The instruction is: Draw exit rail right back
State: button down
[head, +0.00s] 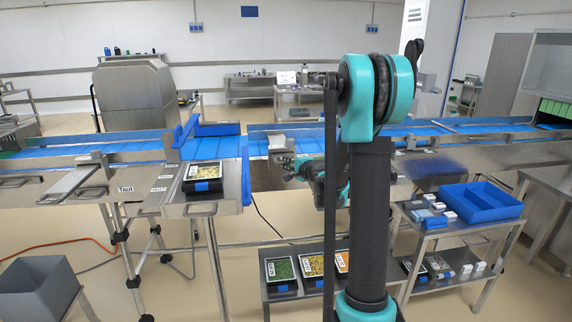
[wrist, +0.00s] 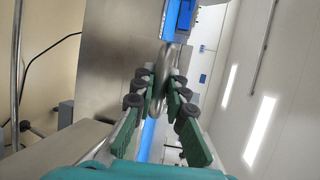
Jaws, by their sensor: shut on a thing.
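My gripper (wrist: 162,80) shows in the wrist view with its green-padded fingers on both sides of a shiny, rounded metal bar (wrist: 176,56), and it is shut on this bar. In the head view my gripper (head: 296,168) is at the front of the conveyor, just right of the gap in the line, partly hidden behind my arm. A metal block (head: 281,148) sits on the conveyor edge beside it. The right conveyor's long side rail (head: 470,126) runs along its blue belt. I cannot tell how the held bar joins the rail.
A filled black tray (head: 203,172) sits on a metal shelf at left of the gap. A lower rack holds several food trays (head: 281,268). A side table bears a blue bin (head: 480,202). A grey bin (head: 38,285) is at the lower left.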

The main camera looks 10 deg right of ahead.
dwell(0.3)
jog(key=s, duration=1.9)
jog(key=shift+f, duration=0.1)
jog(key=c, duration=1.5)
grip_release()
jog(key=shift+c, duration=0.2)
jog(key=v, duration=1.2)
